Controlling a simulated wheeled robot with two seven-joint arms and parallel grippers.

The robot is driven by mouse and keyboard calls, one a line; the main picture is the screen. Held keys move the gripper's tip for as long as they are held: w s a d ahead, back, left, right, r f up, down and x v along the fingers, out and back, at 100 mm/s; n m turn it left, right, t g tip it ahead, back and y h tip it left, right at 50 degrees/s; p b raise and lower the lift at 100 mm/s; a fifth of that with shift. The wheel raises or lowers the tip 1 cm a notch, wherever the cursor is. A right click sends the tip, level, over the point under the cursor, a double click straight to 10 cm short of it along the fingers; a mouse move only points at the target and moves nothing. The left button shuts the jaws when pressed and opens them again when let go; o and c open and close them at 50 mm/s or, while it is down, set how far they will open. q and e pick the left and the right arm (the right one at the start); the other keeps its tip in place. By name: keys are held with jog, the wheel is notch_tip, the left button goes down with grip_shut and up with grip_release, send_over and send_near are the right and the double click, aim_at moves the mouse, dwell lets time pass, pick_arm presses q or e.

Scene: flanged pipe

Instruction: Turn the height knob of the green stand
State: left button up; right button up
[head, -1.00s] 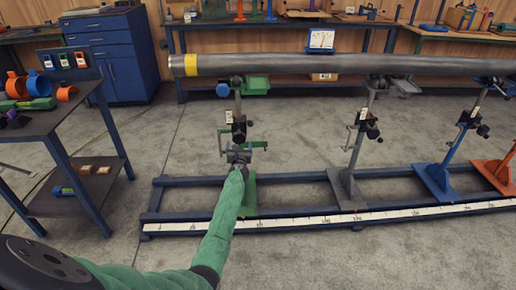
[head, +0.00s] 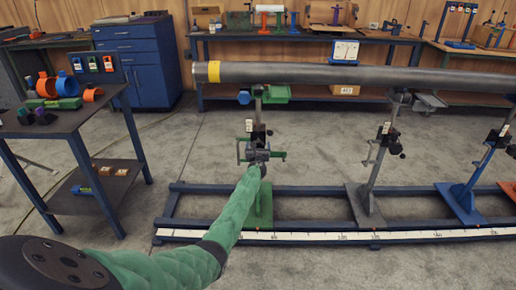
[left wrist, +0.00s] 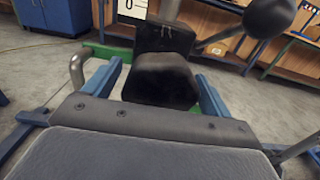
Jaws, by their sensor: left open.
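The green stand (head: 263,205) holds up the left end of the grey pipe (head: 320,75) in the head view. Its post carries a black clamp part and green side bars. My left gripper (head: 258,156) is at the post, just below the black part. In the left wrist view, its blue fingers (left wrist: 158,88) are spread, one on each side of a black, blocky knob (left wrist: 162,80). I see gaps beside the knob, but cannot tell whether either finger touches it. The stand's green bar (left wrist: 105,52) shows behind the left finger. My right gripper is not in view.
A blue floor frame (head: 325,190) with a white scale strip (head: 340,235) carries the stands. A grey stand (head: 365,205) and a blue stand (head: 462,203) are to the right. A dark side table (head: 70,120) with coloured clamps is at left. Open floor lies between.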

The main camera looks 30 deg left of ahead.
pick_arm(q)
jog(key=c, duration=1)
jog(key=m, duration=0.3)
jog(key=shift+a+m+p, duration=0.1)
jog(key=shift+m+p, duration=0.3)
jog(key=shift+s+r+m+p, duration=0.1)
jog(key=shift+m+p, duration=1.15)
jog(key=shift+m, duration=3.3)
jog(key=shift+r+m+p, duration=0.1)
jog(key=shift+m+p, duration=1.1)
jog(key=shift+m, duration=3.35)
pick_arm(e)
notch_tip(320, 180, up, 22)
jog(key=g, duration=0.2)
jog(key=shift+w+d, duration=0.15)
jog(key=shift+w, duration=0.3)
